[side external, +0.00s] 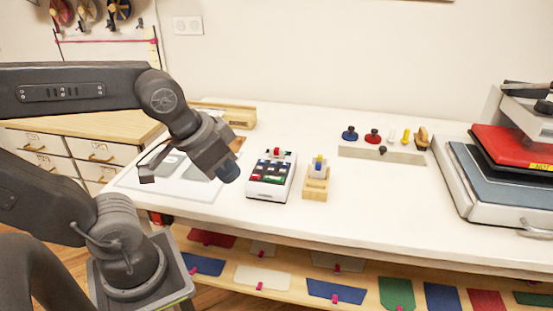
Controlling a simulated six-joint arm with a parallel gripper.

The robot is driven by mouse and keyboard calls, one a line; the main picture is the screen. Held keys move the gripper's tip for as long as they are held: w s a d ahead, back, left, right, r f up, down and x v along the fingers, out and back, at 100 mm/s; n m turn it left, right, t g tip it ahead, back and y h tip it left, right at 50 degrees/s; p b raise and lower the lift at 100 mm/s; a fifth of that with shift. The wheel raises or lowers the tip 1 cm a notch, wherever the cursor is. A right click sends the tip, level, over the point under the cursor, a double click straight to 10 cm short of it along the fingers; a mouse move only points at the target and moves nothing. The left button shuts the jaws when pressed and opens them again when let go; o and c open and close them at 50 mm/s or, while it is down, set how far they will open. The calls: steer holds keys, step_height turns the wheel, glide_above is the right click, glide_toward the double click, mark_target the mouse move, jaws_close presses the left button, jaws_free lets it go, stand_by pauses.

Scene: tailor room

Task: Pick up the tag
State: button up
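I cannot single out one tag with certainty. Several coloured, tag-like cards with small pink pieces lie on the shelf below the table top, among them a red card (209,238), a blue card (203,265), a white card (262,277) and a green card (396,293). My gripper (226,170) hangs above the left part of the white table (330,215), over a pale sheet (150,180) with grey areas. Its fingers point down and right. They are too small and dark to show whether they are open. The gripper hides part of the sheet.
A white box with coloured pieces (271,176) stands just right of my gripper, beside a small wooden stand (316,183). A rack with coloured knobs (383,153) is further back. A heat press (500,170) fills the right end. The table's front middle is clear.

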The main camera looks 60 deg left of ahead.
steer(key=o, duration=1.3)
steer(key=w+a+r+n+g, duration=0.25)
steer(key=w+a+r, duration=0.2)
steer(key=w, duration=0.45)
steer(key=n+g, duration=0.3)
steer(key=n, duration=0.4)
glide_above(277, 148)
step_height(277, 148, down, 6)
steer(key=shift+m, duration=0.25)
step_height(277, 148, down, 14)
steer(key=shift+r, duration=0.1)
